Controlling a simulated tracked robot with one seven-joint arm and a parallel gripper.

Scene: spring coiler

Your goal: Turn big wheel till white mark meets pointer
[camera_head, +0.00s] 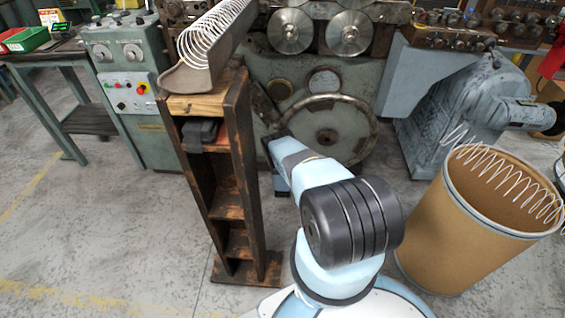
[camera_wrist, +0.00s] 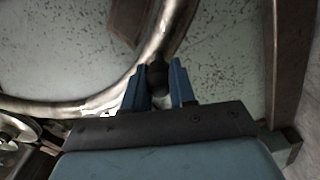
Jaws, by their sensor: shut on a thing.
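The big wheel (camera_head: 328,105) is a grey metal handwheel low on the green coiling machine, partly hidden behind my arm. In the wrist view its curved rim (camera_wrist: 105,100) sweeps up from the left to the top. My gripper (camera_wrist: 159,80) has its two blue fingers on either side of a dark knob (camera_wrist: 157,76) at the rim and is shut on it. In the head view my gripper is at the wheel's left side, mostly hidden by my arm. I cannot make out the white mark or the pointer in either view.
A wooden stand (camera_head: 218,190) holding a trough (camera_head: 212,50) with a wire spring is close on the left of my arm. A brown drum (camera_head: 480,225) with springs stands at the right. A grey-blue motor housing (camera_head: 465,110) is behind it. Floor at the left is clear.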

